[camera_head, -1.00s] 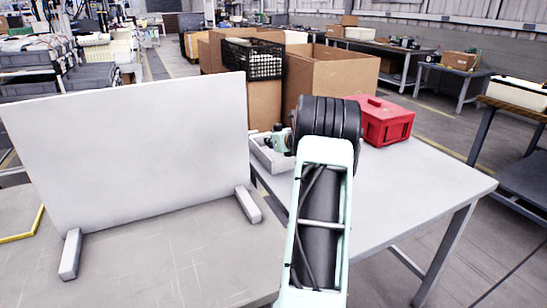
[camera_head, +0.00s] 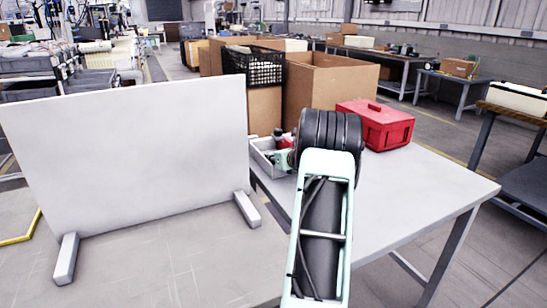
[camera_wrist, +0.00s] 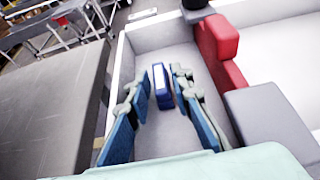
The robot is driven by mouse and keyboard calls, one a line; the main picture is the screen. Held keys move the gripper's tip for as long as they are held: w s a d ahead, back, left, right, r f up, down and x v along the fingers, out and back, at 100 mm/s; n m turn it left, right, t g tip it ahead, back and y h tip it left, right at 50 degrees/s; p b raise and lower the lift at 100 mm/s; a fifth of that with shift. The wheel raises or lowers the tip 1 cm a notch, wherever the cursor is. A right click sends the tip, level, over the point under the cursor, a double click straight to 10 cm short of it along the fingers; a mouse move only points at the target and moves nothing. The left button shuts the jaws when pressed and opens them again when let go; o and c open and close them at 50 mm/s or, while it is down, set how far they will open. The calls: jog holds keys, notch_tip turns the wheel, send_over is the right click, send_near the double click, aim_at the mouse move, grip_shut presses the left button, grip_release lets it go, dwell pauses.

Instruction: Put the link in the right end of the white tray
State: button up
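The white tray (camera_head: 259,164) stands on the table behind the right part of the white board, partly hidden by my arm. In the wrist view its walls (camera_wrist: 122,72) surround my fingers. A small blue block with a pale top, apparently the link (camera_wrist: 162,88), is upright between my fingertips. My gripper (camera_wrist: 165,80) points down into the tray, its blue pads close on both sides of the link. Whether they press on it or stand slightly apart I cannot tell. In the head view my gripper (camera_head: 283,158) is small and mostly hidden by my wrist.
A red part (camera_wrist: 220,50) and a grey block (camera_wrist: 265,118) lie right of my fingers in the wrist view. A red toolbox (camera_head: 378,126) stands right of my arm. The white board (camera_head: 130,150) stands at left. The table's right part is clear.

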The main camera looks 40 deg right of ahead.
jog(key=shift+r, duration=0.25)
jog(key=p+v, duration=0.1)
jog(key=v, duration=1.1)
jog(key=shift+d+f, duration=0.1)
